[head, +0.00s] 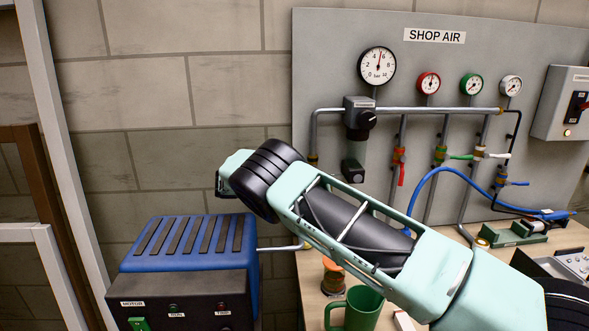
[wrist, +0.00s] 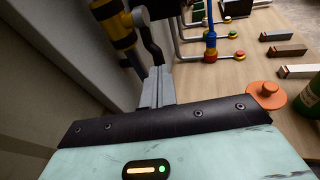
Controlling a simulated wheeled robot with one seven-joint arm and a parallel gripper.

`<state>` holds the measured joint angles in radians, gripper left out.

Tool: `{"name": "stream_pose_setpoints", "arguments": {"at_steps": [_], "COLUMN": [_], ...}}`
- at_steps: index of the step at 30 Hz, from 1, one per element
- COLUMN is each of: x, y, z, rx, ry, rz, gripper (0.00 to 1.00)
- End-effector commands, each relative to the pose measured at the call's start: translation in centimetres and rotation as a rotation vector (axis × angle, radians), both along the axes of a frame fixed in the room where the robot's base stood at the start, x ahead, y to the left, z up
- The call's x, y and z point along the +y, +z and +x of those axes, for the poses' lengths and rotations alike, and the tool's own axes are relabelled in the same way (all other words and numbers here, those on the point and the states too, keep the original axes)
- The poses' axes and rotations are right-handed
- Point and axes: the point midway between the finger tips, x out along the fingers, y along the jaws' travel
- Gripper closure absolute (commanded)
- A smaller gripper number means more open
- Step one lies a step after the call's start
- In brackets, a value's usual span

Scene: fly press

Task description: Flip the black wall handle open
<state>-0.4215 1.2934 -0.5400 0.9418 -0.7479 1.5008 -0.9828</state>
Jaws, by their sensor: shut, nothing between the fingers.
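My gripper (wrist: 158,72) is shut and empty in the wrist view, its grey fingers together. Just beyond its tips, a black curved part (wrist: 151,42) stands beside a yellow and black cylinder (wrist: 122,38) near the wall; I cannot tell whether this is the black wall handle. In the head view my arm reaches up to the left, and the fingers are hidden. No clear black lever shows on the pipes there.
Pipe drops carry red (head: 401,173), green (head: 460,156) and blue (head: 518,183) levers. A blue ribbed machine (head: 188,243) stands at left, below my arm. A green mug (head: 356,310) and an orange knobbed disc (wrist: 268,93) are on the bench. Bare block wall lies left of the panel.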

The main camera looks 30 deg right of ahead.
Motion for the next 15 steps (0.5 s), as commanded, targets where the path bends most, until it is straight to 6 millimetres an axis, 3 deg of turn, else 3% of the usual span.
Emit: {"name": "stream_pose_setpoints", "arguments": {"at_steps": [3,15], "x": [-0.4,-1.3], "y": [-1.0,-1.2], "z": [-0.2,-0.5], "rx": [0.033,0.094], "ry": [0.0,0.0], "rz": [-0.079,-0.223], "gripper": [1.0,1.0]}}
